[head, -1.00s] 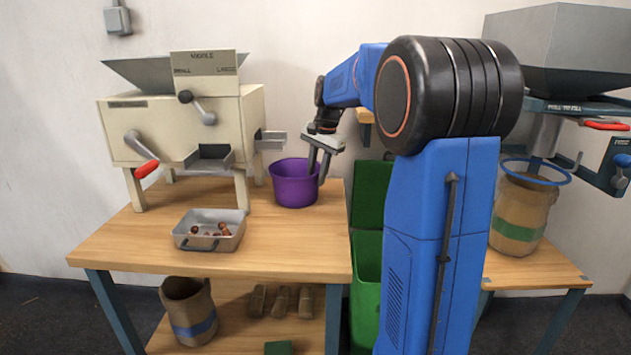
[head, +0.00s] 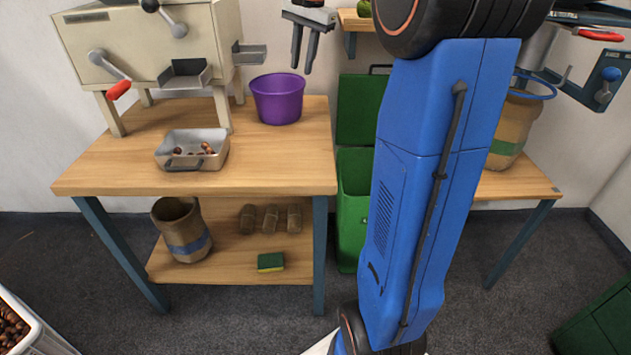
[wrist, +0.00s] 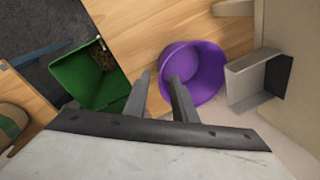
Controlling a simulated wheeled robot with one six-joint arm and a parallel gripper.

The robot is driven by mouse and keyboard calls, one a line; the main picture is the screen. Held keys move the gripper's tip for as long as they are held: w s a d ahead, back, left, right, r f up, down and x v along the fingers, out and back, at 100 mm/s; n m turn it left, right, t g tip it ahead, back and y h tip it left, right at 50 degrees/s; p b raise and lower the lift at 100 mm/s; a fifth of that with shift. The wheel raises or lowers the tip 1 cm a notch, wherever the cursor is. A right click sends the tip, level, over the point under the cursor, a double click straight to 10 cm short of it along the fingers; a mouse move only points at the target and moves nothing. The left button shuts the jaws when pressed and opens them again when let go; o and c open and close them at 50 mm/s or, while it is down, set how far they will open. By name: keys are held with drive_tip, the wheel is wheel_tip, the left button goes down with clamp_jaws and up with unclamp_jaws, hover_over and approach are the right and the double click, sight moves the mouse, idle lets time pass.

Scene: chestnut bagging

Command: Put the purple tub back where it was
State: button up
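The purple tub (head: 278,99) stands upright on the wooden table, right of the cream sorting machine and near the table's back right. My gripper (head: 301,70) is above and a little right of the tub in the head view.
The cream machine (head: 140,45) has a metal chute (head: 249,54) close to the tub. A metal tray (head: 190,160) with chestnuts sits at the table's front. A green bin (head: 353,210) stands right of the table. A sack (head: 182,228) and a sponge (head: 271,262) are on the lower shelf.

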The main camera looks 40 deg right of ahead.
drive_tip(key=s+a+f+n+t, duration=0.1)
drive_tip(key=s+a+f+n, duration=0.2)
drive_tip(key=s+a, duration=0.45)
drive_tip(key=s+a+f+n, duration=0.3)
drive_tip(key=s+a+n, duration=0.15)
drive_tip(key=s, duration=0.55)
drive_tip(key=s+a+f+n, duration=0.2)
drive_tip(key=s+a+f, duration=0.1)
drive_tip(key=s+f, duration=0.3)
drive_tip(key=s+a+f+n+t, duration=0.1)
drive_tip(key=s+a+f+n, duration=0.2)
drive_tip(key=s+f, duration=0.3)
drive_tip(key=s, duration=0.3)
drive_tip(key=shift+s+f+t+h, duration=0.15)
drive_tip(key=shift+f+t+h, duration=0.15)
drive_tip(key=shift+h, duration=0.1)
drive_tip(key=shift+n, duration=0.25)
